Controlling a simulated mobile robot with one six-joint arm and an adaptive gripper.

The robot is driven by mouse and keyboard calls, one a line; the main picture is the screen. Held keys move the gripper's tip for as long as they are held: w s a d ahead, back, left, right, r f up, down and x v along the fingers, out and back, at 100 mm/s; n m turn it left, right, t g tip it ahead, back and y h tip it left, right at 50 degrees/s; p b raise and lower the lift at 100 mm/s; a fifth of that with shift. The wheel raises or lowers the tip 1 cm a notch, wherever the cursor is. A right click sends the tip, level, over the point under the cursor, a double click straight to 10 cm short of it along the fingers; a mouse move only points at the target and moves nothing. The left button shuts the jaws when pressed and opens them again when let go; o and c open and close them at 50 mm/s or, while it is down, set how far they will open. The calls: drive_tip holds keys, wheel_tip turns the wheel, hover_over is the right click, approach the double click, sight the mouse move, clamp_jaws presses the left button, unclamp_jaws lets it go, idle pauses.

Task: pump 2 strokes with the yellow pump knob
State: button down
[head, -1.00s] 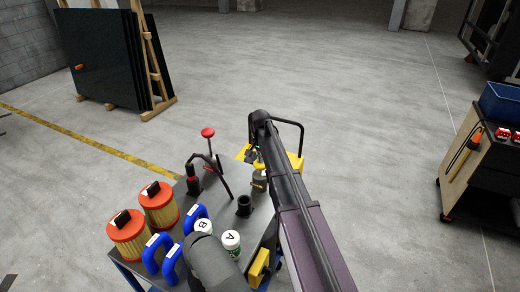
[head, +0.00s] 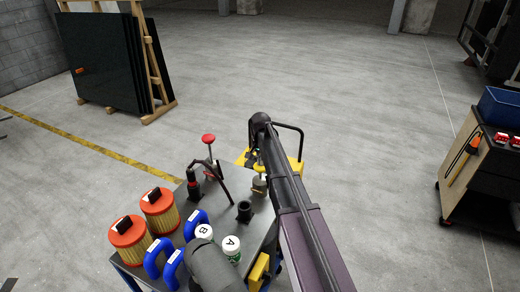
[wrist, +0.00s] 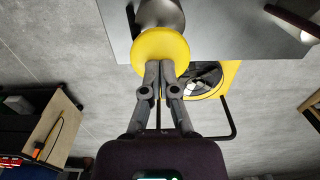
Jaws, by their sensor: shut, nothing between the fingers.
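The yellow pump knob (wrist: 160,45) is a round disc at the top middle of the wrist view, with a dark metallic body (wrist: 160,14) behind it. In the head view the knob (head: 259,168) shows at the cart's far right corner, partly hidden by my arm. My gripper (wrist: 160,66) is shut and empty. Its fingertips overlap the knob's near edge in the wrist view; I cannot tell whether they touch it. In the head view the fingers are mostly hidden behind my arm.
The cart (head: 262,222) also carries a red-knobbed rod (head: 208,139), a black bent lever (head: 222,183), a black cup (head: 244,211), orange-capped filters (head: 158,210), blue handles (head: 160,257) and white-capped bottles (head: 231,245). A workbench (head: 470,175) stands right.

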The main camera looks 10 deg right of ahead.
wheel_tip(320, 180, up, 10)
drive_tip(key=p, duration=0.9)
drive_tip(key=shift+f, duration=0.2)
drive_tip(key=shift+r, duration=0.1)
idle(0.8)
wheel_tip(320, 180, up, 6)
drive_tip(key=p, duration=0.6)
idle(0.7)
drive_tip(key=s+f+n+b, duration=0.2)
drive_tip(key=s+f+b, duration=0.2)
drive_tip(key=s, duration=0.5)
drive_tip(key=s+f+n+b, duration=0.2)
drive_tip(key=s+f+b, duration=0.2)
drive_tip(key=s, duration=0.6)
drive_tip(key=s+f+n+b, duration=0.3)
drive_tip(key=s+f+b, duration=0.2)
drive_tip(key=s, duration=0.5)
drive_tip(key=shift+f, duration=0.2)
